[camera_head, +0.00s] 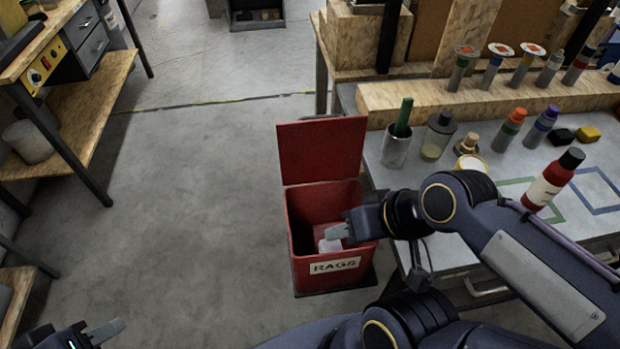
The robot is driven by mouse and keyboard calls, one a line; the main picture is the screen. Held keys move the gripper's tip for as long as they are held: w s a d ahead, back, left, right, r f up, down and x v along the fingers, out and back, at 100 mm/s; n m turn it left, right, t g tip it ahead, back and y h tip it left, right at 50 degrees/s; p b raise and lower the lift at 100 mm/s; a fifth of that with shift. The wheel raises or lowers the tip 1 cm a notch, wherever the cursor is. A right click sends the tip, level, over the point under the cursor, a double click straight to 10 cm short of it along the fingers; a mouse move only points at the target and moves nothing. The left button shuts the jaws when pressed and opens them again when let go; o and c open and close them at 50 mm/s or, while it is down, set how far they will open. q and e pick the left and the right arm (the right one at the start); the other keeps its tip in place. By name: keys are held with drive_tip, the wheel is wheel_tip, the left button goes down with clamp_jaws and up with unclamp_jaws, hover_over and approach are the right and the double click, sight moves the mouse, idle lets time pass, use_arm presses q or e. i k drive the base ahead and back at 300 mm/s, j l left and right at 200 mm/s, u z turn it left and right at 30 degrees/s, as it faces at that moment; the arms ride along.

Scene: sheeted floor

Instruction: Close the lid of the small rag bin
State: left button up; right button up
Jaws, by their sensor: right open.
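The small red rag bin (322,273), labelled RAGS, stands on the floor left of the grey workbench. Its red lid (321,150) is raised, standing up at the bin's back edge, so the mouth is open. My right gripper (334,236) is open, over the right part of the bin's mouth, in front of and below the lid. A pale patch inside the bin by the fingertips may be a rag; I cannot tell. My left gripper (104,332) is at the bottom left edge, partly cut off, far from the bin; its jaw state is unclear.
The grey workbench (405,178) on the right holds a red bottle (553,180), a cup with a green-handled tool (396,148), jars and several other bottles. A wooden bench with drawers (90,45) stands at the left. The floor (190,200) left of the bin is clear.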

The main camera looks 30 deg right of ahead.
sight(324, 147)
drive_tip(key=j+u, duration=0.4)
drive_tip(key=i+j+u, duration=0.15)
drive_tip(key=j+u, duration=0.25)
drive_tip(key=i+j+z, duration=0.55)
drive_tip(key=i+z, duration=0.25)
drive_tip(key=z, duration=0.15)
drive_tip(key=i+z, duration=0.25)
drive_tip(key=z, duration=0.2)
drive_tip(key=i+j+z, duration=0.2)
drive_tip(key=z, duration=0.2)
drive_tip(key=i+j+z, duration=0.25)
drive_tip(key=z, duration=0.2)
drive_tip(key=i+j+z, duration=0.1)
drive_tip(key=z, duration=0.4)
drive_tip(key=i+j+z, duration=0.2)
drive_tip(key=z, duration=0.3)
drive_tip(key=i+j+z, duration=0.25)
drive_tip(key=z, duration=0.25)
drive_tip(key=i+j+z, duration=0.1)
drive_tip(key=j+z, duration=0.25)
drive_tip(key=z, duration=0.15)
drive_tip(key=j+z, duration=0.35)
drive_tip(key=z, duration=0.15)
drive_tip(key=i+j+z, duration=0.15)
drive_tip(key=i, duration=0.25)
